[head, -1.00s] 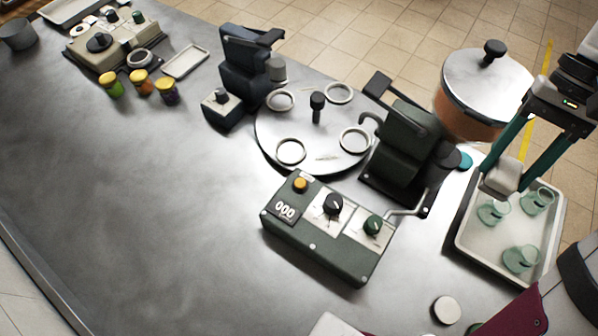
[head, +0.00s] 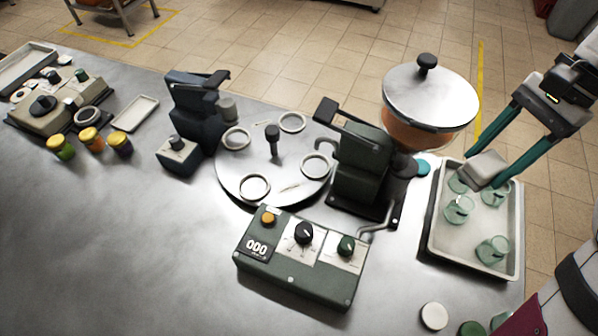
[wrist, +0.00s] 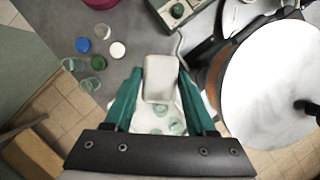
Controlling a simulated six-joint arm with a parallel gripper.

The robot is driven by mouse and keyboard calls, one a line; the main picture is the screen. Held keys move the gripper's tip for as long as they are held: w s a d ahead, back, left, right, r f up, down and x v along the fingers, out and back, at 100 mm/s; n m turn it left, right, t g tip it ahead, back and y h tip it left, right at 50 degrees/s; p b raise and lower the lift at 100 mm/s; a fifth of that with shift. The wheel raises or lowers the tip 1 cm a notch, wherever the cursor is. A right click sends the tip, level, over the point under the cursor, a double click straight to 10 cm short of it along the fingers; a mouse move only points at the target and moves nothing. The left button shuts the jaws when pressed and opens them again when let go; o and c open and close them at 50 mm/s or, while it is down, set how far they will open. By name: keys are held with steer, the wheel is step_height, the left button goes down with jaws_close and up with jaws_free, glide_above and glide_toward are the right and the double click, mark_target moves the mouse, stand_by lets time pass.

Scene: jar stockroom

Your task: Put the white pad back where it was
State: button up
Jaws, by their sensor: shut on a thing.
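My gripper (head: 488,168) is shut on the white pad (head: 487,170), a pale rounded block. In the head view it holds the pad over the far part of the pale tray (head: 431,245) at the right, apparently above the glasses. The wrist view also shows the pad (wrist: 160,78) between the two green fingers, with the tray and glasses below it. Several clear greenish glass jars (head: 492,250) stand in the tray. The pad hides part of the tray's far end.
Left of the tray are a dark green machine with a lidded copper pot (head: 430,100), a turntable (head: 272,190) with rings, and a control box (head: 300,262). A white disc (head: 433,316) and a green disc (head: 473,328) lie in front. The left foreground table is clear.

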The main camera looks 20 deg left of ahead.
steer(key=s+a+m+t+y, duration=0.1)
steer(key=s+a+m+t, duration=0.3)
steer(key=a+m, duration=0.55)
steer(key=a+f+n+g, duration=0.15)
steer(key=a+f, duration=0.45)
steer(key=a, duration=0.7)
steer(key=a+f+n, duration=0.2)
steer(key=a+f, duration=0.4)
steer(key=a, duration=0.7)
steer(key=a+f+n+g, duration=0.1)
steer(key=a+f, duration=0.6)
steer(key=a, duration=0.5)
steer(key=s+a+f, duration=0.2)
steer(key=a, duration=0.1)
steer(key=s+a+f, duration=0.2)
steer(key=a, duration=0.1)
steer(key=s+a+f, duration=0.2)
steer(key=s+a, duration=0.1)
steer(key=a, duration=0.1)
steer(key=shift+s+f, duration=0.1)
steer(key=shift+f, duration=0.15)
steer(key=shift+s+a+f, duration=0.1)
steer(key=shift+a+f, duration=0.05)
steer(key=shift+f, duration=1.95)
steer(key=shift+f, duration=0.1)
